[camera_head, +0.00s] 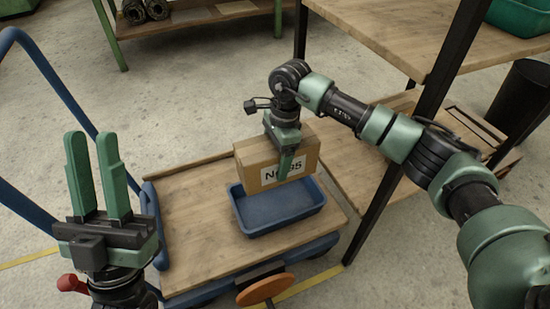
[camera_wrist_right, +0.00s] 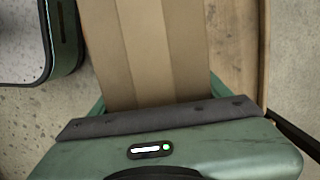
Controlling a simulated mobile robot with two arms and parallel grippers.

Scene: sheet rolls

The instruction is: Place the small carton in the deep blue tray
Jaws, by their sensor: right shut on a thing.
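The small carton (camera_head: 258,165) is brown cardboard with a white label whose visible characters read "N", then "95". My right gripper (camera_head: 286,160) is shut on it from above, one green finger in front of its face. The carton is upright over the back part of the deep blue tray (camera_head: 270,222); I cannot tell whether it touches the tray. The tray sits on the wooden deck of a cart, and its visible floor is empty. In the right wrist view the carton's taped top (camera_wrist_right: 150,50) lies between the fingers. My left gripper (camera_head: 97,175) is open and empty, pointing up.
The cart's deck (camera_head: 205,245) has bare wood left of the tray. Its blue handle (camera_head: 60,85) rises at the left. A wooden shelf unit with dark posts (camera_head: 385,205) stands close on the right. A green-legged bench (camera_head: 190,18) is at the back.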

